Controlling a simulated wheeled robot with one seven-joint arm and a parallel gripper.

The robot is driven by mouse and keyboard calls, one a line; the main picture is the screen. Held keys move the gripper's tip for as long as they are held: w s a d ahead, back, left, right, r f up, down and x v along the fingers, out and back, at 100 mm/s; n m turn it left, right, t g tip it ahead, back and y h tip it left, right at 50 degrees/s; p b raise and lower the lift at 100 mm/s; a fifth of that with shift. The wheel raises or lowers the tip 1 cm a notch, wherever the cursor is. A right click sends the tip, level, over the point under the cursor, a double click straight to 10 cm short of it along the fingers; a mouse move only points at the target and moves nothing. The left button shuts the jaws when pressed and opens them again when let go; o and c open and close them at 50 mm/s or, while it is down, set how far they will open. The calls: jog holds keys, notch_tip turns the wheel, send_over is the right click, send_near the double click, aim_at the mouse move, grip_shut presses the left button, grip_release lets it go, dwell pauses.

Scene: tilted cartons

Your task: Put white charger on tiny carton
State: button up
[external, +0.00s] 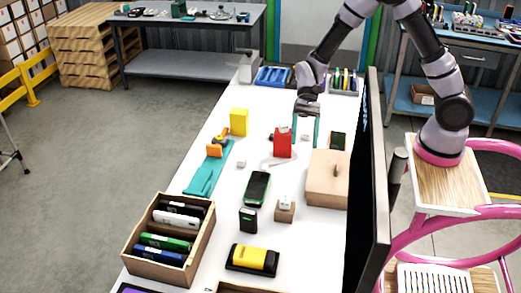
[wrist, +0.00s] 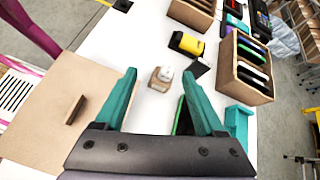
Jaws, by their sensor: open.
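A small white charger (external: 285,201) sits on top of the tiny brown carton (external: 284,215), right of centre on the white table. In the wrist view the charger (wrist: 167,72) rests on the carton (wrist: 157,83), beyond my fingertips. My gripper (external: 305,145) is open, with two teal fingers pointing down, above the table behind the carton in the external view. Nothing shows between the fingers (wrist: 159,76) except the more distant carton and charger. Whether the charger lies fully flat is too small to tell.
A large cardboard box (external: 327,180) and a dark upright panel (external: 369,190) stand on the right. A red item (external: 283,143), green-edged phone (external: 257,187), black device (external: 248,220) and yellow-black device (external: 252,260) lie nearby. A wooden crate (external: 137,243) holds several devices.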

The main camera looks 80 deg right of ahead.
jog(key=s+d+r+n+t+h, duration=0.4)
jog(key=s+d+r+n, duration=0.1)
jog(key=s+r, duration=0.6)
jog(key=s+d+r+n+t+h, duration=0.4)
jog(key=s+r, duration=0.6)
jog(key=r, duration=0.3)
jog(key=shift+s+d+n+h, duration=0.4)
jog(key=shift+d+h, duration=0.1)
jog(key=shift+d, duration=0.1)
